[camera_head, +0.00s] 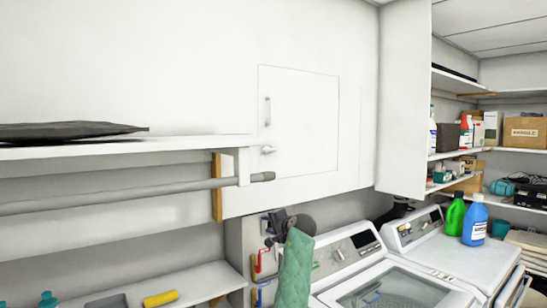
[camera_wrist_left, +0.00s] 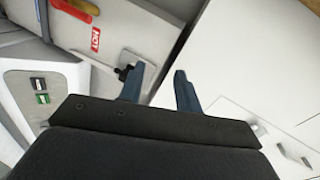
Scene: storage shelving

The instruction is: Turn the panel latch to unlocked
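The white access panel (camera_head: 305,120) is a closed square door set in the white wall cabinet. Its small silver latch (camera_head: 267,149) sits near the lower left corner, with the lever lying about level. A slim vertical handle (camera_head: 267,111) is above the latch. My left gripper (camera_head: 270,225) is below the panel and clear of the latch. In the left wrist view its two blue-grey fingers (camera_wrist_left: 160,85) stand apart with nothing between them. The latch (camera_wrist_left: 258,130) shows small at lower right there, partly cut by the gripper body. My right gripper is not in view.
A grey rod (camera_head: 130,196) runs under a white shelf (camera_head: 190,146) left of the panel. Red and blue valves (camera_head: 261,263) are on the wall under the cabinet; a HOT label (camera_wrist_left: 95,38) shows near the left gripper. Washing machines (camera_head: 345,265) stand at lower right.

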